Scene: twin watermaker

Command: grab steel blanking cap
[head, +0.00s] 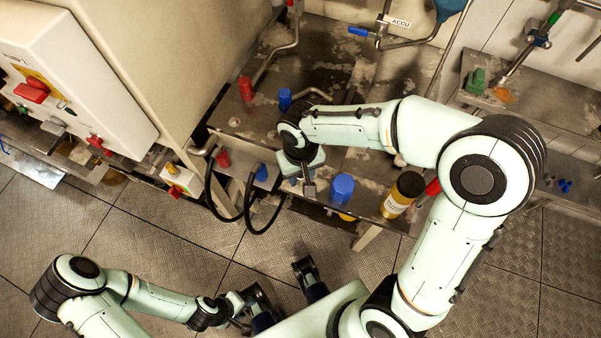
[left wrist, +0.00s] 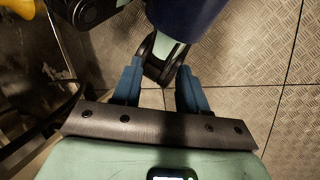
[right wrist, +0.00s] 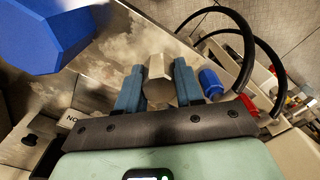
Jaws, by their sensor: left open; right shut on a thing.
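The steel blanking cap (right wrist: 158,82), a grey hexagonal piece, sits between the two blue fingers of my right gripper (right wrist: 158,68) in the right wrist view. The gripper is shut on it. In the head view my right gripper (head: 302,176) is over the front edge of the stained metal bench, and the steel cap (head: 309,191) shows small at its fingers. Whether the cap still touches the bench is unclear. My left gripper (head: 238,306) is low over the floor at the bottom. In the left wrist view its fingers (left wrist: 158,78) are apart, with no task object between them.
A large blue cap (head: 342,187) and a yellow-black bottle (head: 402,194) stand right of the right gripper. Black hoses (head: 247,200) loop to its left. Blue (head: 285,98) and red (head: 246,88) caps stand farther back. Tiled floor (head: 160,235) is open at left.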

